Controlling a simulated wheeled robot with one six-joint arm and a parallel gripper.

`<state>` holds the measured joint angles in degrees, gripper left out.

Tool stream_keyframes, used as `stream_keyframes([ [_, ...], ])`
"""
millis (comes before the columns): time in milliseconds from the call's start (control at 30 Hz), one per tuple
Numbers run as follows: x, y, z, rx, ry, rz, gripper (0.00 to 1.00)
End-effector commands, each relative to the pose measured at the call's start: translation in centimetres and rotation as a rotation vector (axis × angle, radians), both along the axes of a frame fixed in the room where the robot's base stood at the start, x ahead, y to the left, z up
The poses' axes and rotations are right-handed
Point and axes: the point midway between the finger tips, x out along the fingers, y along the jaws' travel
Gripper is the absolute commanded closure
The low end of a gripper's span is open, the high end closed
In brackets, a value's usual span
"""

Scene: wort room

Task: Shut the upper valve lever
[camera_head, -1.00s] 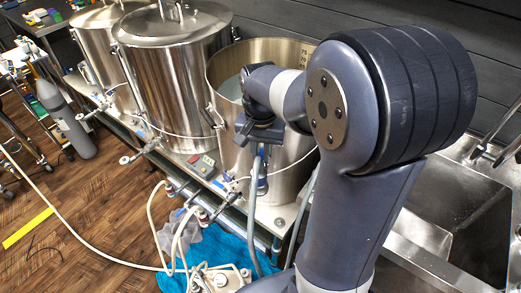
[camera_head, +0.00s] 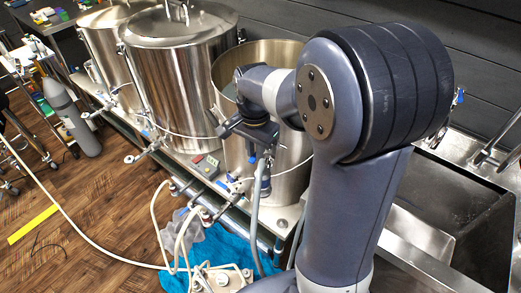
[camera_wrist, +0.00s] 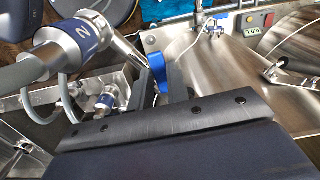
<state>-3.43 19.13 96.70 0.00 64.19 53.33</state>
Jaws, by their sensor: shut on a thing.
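The upper valve lever is a blue handle (camera_wrist: 160,74), seen in the wrist view just beyond the dark edge of my gripper. My gripper (camera_head: 250,130) is at the front of the right-hand steel pot (camera_head: 284,66) in the head view, pointing down beside its outlet. It is shut on the blue lever; the fingertips are mostly hidden. The valve body and the lever's exact angle are not clear. A hose coupling with a blue band (camera_wrist: 84,38) crosses the upper left of the wrist view.
Two lidded steel kettles (camera_head: 178,70) stand left of the pot on the same bench. A hose (camera_head: 256,215) hangs close below my gripper. A control box (camera_head: 207,166) sits on the bench edge. A sink (camera_head: 440,205) is at right; a blue cloth (camera_head: 232,250) lies below.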

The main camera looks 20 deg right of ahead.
Motion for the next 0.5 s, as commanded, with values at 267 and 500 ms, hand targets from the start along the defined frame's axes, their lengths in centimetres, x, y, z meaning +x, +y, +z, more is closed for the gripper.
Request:
stream_keyframes([
  [267,1.6,1.0,0.1,0.000,0.000,-0.263,1.00],
  [500,3.1,1.5,0.1,0.000,-0.002,-0.490,1.00],
])
